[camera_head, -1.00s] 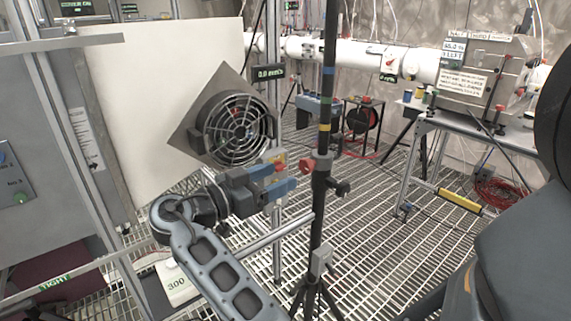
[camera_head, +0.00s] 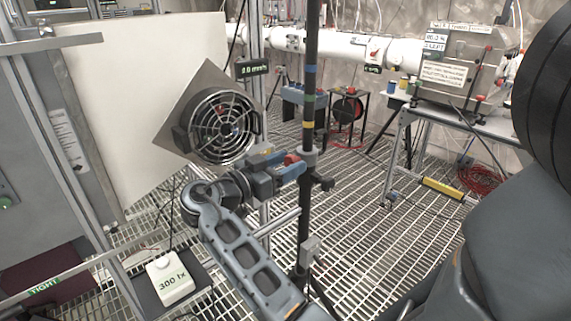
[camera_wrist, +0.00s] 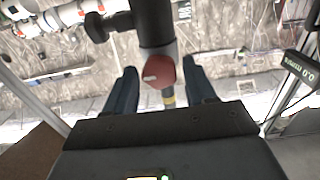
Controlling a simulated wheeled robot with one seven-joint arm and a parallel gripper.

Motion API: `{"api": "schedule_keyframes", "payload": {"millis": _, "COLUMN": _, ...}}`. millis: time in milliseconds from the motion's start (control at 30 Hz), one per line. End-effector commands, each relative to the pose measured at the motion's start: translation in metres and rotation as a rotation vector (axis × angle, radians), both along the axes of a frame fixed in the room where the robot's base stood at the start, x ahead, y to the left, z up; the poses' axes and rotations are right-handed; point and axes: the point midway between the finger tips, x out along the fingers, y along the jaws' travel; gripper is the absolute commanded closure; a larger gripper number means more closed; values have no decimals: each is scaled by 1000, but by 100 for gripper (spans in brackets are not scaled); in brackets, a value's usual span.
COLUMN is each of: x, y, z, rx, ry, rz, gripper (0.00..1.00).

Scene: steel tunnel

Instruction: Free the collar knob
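The red collar knob (camera_head: 291,159) sticks out from the grey collar (camera_head: 307,157) on a dark upright pole (camera_head: 312,85) with coloured bands. In the wrist view the red knob (camera_wrist: 159,72) lies between my two blue fingers. My gripper (camera_head: 291,173) is at the collar's left side in the head view. In the wrist view the gripper (camera_wrist: 160,82) is open, with a visible gap between each finger and the knob. A black side knob (camera_head: 325,183) sits just below the collar. Part of the red knob is hidden by a finger in the head view.
A round caged fan (camera_head: 222,127) on a tilted square plate stands close left of the pole. A small display (camera_head: 251,68) is above it. A white 300 lx box (camera_head: 168,279) sits low left. A cart (camera_head: 470,125) stands right; grating between is mostly clear.

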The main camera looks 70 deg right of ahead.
Motion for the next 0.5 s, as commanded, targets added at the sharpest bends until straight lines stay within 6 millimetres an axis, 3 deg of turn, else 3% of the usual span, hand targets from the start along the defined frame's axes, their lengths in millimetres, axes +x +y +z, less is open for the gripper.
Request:
{"api": "schedule_keyframes", "payload": {"millis": 433, "x": 0, "y": 0, "z": 0, "rx": 0, "ry": 0, "rz": 0, "gripper": 89}}
{"api": "schedule_keyframes", "payload": {"millis": 500, "x": 0, "y": 0, "z": 0, "rx": 0, "ry": 0, "rz": 0, "gripper": 90}}
